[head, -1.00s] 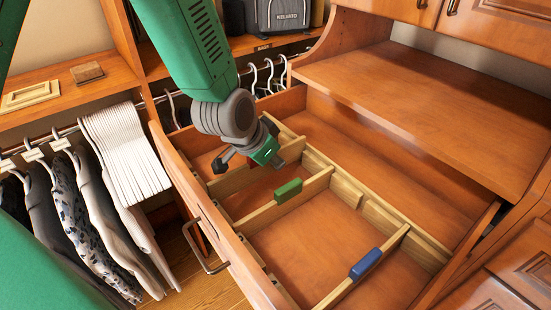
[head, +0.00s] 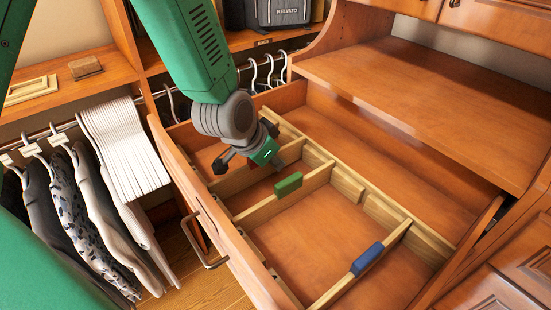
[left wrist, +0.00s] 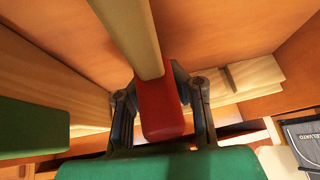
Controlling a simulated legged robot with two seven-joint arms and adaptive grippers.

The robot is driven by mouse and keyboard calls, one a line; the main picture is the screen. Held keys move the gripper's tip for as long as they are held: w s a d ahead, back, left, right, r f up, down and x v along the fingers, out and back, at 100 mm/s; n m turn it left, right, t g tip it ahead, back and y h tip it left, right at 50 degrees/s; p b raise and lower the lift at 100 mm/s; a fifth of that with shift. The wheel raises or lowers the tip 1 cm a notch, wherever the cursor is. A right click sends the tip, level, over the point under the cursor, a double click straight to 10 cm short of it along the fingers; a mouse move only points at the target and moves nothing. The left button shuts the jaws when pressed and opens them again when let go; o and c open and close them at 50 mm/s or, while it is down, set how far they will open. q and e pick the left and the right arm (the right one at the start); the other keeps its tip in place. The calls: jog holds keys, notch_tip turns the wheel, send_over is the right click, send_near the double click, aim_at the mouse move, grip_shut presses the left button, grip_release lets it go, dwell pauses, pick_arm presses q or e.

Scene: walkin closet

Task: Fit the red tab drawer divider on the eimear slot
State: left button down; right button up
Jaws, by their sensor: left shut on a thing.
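My left gripper (head: 250,150) is over the far left part of the open drawer, pointing down. In the left wrist view the gripper (left wrist: 162,105) is shut on the red tab (left wrist: 160,108) of a pale wooden divider, with a finger on either side. In the head view that divider (head: 232,184) runs across the drawer between the wooden rails; the gripper covers its red tab. I cannot tell whether its ends are seated in the slots. A green-tab divider (head: 288,184) and a blue-tab divider (head: 367,258) stand nearer in the drawer. My right gripper is not in view.
The drawer front (head: 178,165) with its handle stands at the left. A wooden counter (head: 420,110) overhangs at the right. Clothes on hangers (head: 85,210) hang left of the drawer. The compartment between the green and blue tabs is empty.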

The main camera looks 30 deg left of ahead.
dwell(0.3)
pick_arm(q)
jog(key=c, duration=1.6)
grip_release()
jog(key=shift+o, duration=0.2)
jog(key=shift+s+r, duration=0.1)
jog(key=shift+r, duration=0.1)
jog(key=v, duration=1.1)
jog(key=shift+r, duration=0.15)
jog(key=shift+s, duration=0.15)
